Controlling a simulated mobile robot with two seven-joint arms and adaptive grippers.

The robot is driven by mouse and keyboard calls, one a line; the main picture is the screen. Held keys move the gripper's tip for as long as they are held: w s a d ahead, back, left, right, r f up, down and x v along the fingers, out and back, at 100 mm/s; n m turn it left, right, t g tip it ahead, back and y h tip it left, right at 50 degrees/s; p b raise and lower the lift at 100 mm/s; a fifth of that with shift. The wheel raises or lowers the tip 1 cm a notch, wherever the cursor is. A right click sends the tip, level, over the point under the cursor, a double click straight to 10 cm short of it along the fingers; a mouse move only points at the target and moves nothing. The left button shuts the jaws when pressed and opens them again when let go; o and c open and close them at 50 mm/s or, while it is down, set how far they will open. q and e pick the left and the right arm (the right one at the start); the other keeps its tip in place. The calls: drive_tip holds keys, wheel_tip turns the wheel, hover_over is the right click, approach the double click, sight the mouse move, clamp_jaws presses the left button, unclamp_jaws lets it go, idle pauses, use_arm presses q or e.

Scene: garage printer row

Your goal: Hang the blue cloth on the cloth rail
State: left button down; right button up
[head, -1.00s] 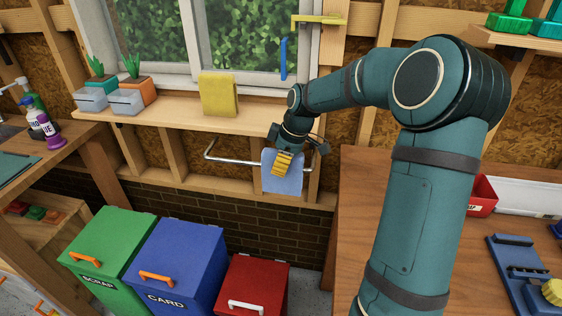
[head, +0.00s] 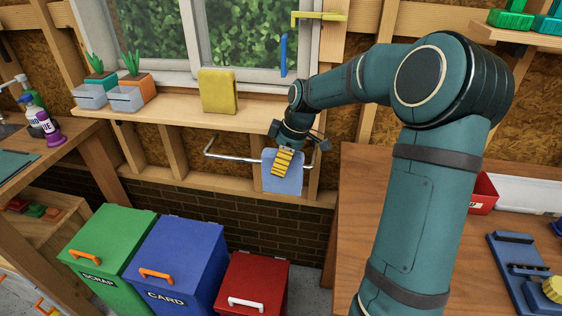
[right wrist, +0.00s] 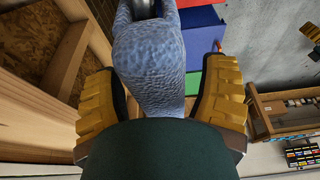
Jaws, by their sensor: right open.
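The blue cloth (head: 285,185) hangs over the right part of the metal cloth rail (head: 232,160) under the window sill. My right gripper (head: 283,162) is at the cloth's upper part, its yellow fingers in front of it in the head view. In the right wrist view the cloth (right wrist: 150,60) lies between the two open fingers (right wrist: 160,100), with gaps showing beside it towards the tips. A dark round part shows at the cloth's top edge there. The gripper hides part of the rail and the cloth's top in the head view. My left gripper is out of view.
Green (head: 105,235), blue (head: 180,255) and red (head: 255,280) bins stand below. A wooden bench (head: 355,200) is at the right. The left part of the rail is bare.

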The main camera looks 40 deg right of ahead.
drive_tip(key=v, duration=1.1)
drive_tip(key=shift+r, duration=0.25)
drive_tip(key=shift+s, duration=0.1)
